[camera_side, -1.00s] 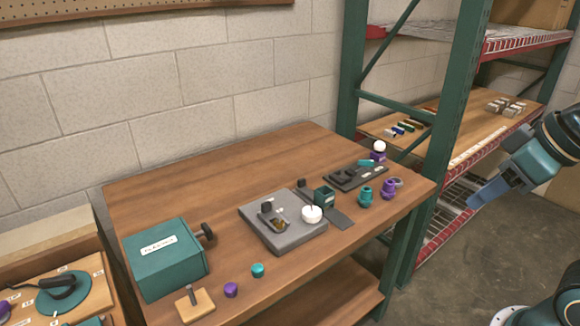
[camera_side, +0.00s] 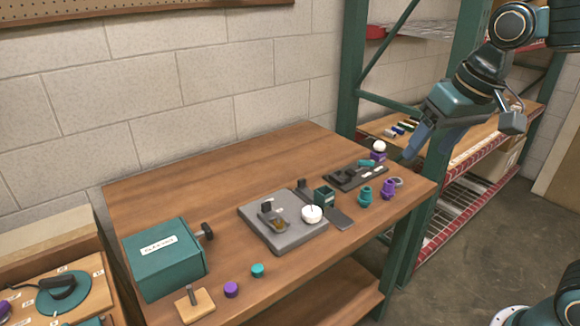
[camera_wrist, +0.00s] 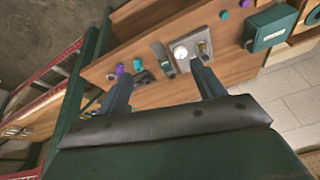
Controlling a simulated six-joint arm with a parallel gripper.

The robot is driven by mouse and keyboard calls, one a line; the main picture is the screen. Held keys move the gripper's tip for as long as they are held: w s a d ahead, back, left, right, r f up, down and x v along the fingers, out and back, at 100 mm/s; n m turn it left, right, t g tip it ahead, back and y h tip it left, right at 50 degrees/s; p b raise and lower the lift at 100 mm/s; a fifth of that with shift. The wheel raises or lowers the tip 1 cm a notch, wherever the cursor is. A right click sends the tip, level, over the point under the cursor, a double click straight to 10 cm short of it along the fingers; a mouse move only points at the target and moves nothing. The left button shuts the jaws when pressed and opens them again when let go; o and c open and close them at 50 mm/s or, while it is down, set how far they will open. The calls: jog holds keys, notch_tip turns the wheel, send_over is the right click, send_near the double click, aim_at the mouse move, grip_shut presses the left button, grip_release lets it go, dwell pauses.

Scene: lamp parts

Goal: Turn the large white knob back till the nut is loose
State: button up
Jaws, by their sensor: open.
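The large white knob (camera_side: 312,214) sits at the right front of a grey base plate (camera_side: 268,240) on the wooden table. It also shows in the wrist view (camera_wrist: 180,52), small and far off, beyond my gripper's fingers. A small metal and brass-coloured fixture (camera_side: 272,214) stands on the plate left of the knob. I cannot make out which part is the nut. My gripper (camera_side: 420,150) is open and empty, above the table's right end, well to the right of the knob and apart from it. In the wrist view its two fingers (camera_wrist: 162,80) stand wide apart.
A green box (camera_side: 165,258) with a dark knob stands at the table's left. Purple and teal caps (camera_side: 231,289) lie at the front. A dark tray (camera_side: 355,177) and teal and purple parts (camera_side: 365,194) sit at the right. A green shelf post (camera_side: 440,110) rises behind the table's right end.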

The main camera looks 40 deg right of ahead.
jog(key=w+m+g, duration=0.1)
jog(key=w+m, duration=0.1)
jog(key=w, duration=0.6)
jog(key=m+g, duration=0.3)
jog(key=m, duration=0.1)
send_over(312, 211)
notch_tip(312, 211, down, 15)
jog(key=shift+w+r, duration=0.1)
jog(key=shift+r, duration=0.05)
jog(key=shift+f, duration=6.9)
jog(key=c, duration=1)
